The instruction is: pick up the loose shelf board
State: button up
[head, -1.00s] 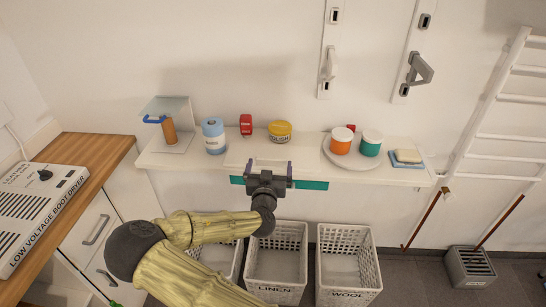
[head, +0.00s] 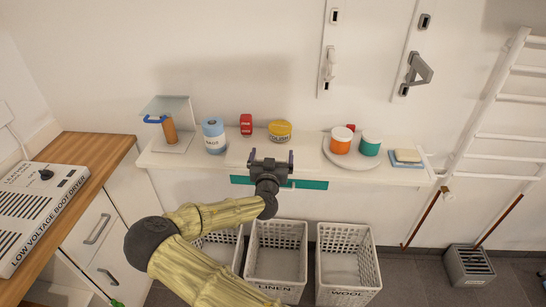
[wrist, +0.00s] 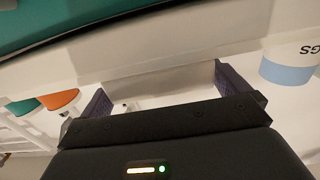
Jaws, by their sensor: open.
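A pale board (head: 238,152) appears to lie on the white wall shelf among the jars. A teal strip (head: 310,184) runs just below its front edge; I cannot tell whether it belongs to the board. The teal also fills the upper left of the wrist view (wrist: 50,27), with a white edge beside it. My gripper (head: 271,156) is over the front part of the shelf, with its fingers apart and nothing gripped. In the wrist view my gripper (wrist: 164,92) has a white surface between its fingers. My wrist hides the middle of the teal strip.
A blue-and-white tub (head: 214,137), a red item (head: 246,125) and a yellow tin (head: 280,131) stand behind my gripper. An orange tub (head: 341,141) and a teal tub (head: 370,146) stand on a round plate to the right. White baskets (head: 277,263) stand below.

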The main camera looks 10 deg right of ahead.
jog(key=c, duration=0.9)
jog(key=shift+c, duration=0.2)
jog(key=shift+r, duration=0.1)
notch_tip(320, 180, up, 18)
jog(key=p, duration=0.1)
dwell(0.4)
